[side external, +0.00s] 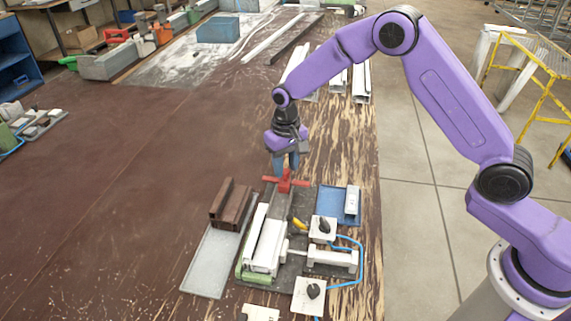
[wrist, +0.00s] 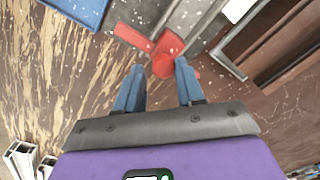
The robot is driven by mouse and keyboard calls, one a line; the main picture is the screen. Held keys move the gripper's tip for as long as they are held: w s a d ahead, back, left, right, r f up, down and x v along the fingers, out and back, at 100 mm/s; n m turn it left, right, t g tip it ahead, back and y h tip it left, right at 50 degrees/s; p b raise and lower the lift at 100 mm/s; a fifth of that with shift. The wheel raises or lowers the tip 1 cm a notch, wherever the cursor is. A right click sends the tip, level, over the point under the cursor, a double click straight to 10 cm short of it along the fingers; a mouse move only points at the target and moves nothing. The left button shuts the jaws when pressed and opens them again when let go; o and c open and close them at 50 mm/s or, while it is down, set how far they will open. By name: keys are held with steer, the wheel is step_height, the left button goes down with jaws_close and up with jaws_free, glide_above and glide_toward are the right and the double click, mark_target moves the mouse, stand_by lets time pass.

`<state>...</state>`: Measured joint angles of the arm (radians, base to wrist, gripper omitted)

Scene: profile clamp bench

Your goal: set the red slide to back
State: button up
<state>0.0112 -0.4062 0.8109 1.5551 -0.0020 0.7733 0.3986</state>
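The red slide (side external: 285,182) is a red cross-shaped part at the far end of the clamp fixture (side external: 265,240), on its dark grey base. My gripper (side external: 284,170) points down right at the slide's far side. The knob lies just ahead of the gap between the tips. I cannot tell whether a finger touches it.
A brown profile block (side external: 230,204) and a grey plate (side external: 208,262) lie left of the fixture. A blue tray (side external: 340,204) with a white piece is on its right. White boxes with black knobs (side external: 323,228) and blue hose stand nearby.

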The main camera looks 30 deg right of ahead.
mark_target(286, 169)
step_height(286, 169, up, 18)
steer(key=shift+f, duration=0.25)
stand_by(0.3)
stand_by(0.3)
steer(key=s+d+n, duration=0.2)
steer(key=s+n, duration=0.5)
steer(key=s, duration=1.2)
steer(key=s+d+f+n, duration=0.1)
steer(key=s+d, duration=0.3)
steer(key=s, duration=0.5)
steer(key=s+d+f+n, duration=0.2)
steer(key=s+d+n, duration=0.2)
steer(key=s, duration=0.5)
steer(key=shift+s+d+f+n, duration=0.2)
steer(key=shift+d+n, duration=0.1)
steer(key=shift+d, duration=0.35)
stand_by(0.4)
